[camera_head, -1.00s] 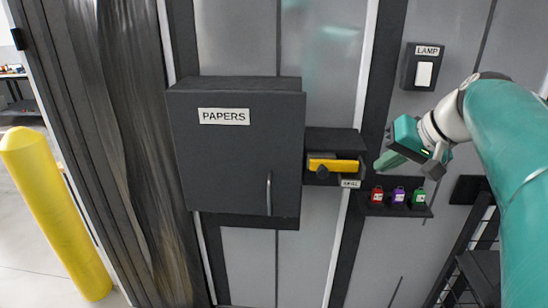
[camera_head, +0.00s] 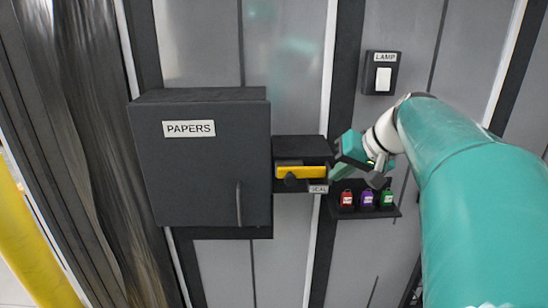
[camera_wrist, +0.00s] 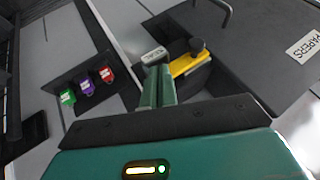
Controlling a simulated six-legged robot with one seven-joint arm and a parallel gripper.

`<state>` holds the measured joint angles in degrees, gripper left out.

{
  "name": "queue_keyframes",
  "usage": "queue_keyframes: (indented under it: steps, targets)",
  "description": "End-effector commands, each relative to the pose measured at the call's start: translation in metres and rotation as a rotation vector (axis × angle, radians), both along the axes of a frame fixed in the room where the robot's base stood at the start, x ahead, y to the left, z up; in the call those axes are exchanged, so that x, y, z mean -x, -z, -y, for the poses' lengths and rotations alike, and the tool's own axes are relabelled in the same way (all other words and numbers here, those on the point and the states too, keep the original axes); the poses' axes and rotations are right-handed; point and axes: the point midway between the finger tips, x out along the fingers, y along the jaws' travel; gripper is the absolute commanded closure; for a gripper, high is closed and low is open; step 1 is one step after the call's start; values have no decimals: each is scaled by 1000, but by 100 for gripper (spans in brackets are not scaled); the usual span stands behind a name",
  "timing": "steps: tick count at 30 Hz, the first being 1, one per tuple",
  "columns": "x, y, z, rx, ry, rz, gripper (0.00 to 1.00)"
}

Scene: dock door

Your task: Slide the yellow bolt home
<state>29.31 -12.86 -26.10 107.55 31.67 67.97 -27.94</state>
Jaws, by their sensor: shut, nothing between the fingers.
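The yellow bolt (camera_head: 300,172) lies level in a dark housing (camera_head: 302,148) beside the papers box, with a dark knob on it. It also shows in the wrist view (camera_wrist: 186,66), its dark knob (camera_wrist: 197,46) at the far end from my fingers. My gripper (camera_head: 332,173) is shut and empty, its fingertips close to the bolt's right end. In the wrist view my green fingers (camera_wrist: 158,86) are together, pointing at the housing near the SEAL label (camera_wrist: 153,54). Whether the fingertips touch the bolt I cannot tell.
The large dark papers box (camera_head: 205,150) with a handle stands left of the housing. A small shelf (camera_head: 368,212) below my gripper holds red, purple and green tagged items. A lamp switch (camera_head: 383,78) is above right. A yellow post (camera_head: 30,250) stands at far left.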

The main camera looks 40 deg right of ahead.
Motion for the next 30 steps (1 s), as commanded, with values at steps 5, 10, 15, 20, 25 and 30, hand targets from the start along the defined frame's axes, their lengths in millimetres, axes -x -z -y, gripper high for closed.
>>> queue_keyframes:
  steps: [5,10,15,20,25,30]
  targets:
    - [-24,30,-4,-3,-3,-3,100]
    - [-44,38,-16,1,-5,1,100]
    - [-57,36,-30,0,-4,0,100]
    - [-61,35,-34,0,-2,0,100]
    - [-61,35,-34,0,-2,0,100]
    - [-65,34,-39,-1,-5,-1,100]
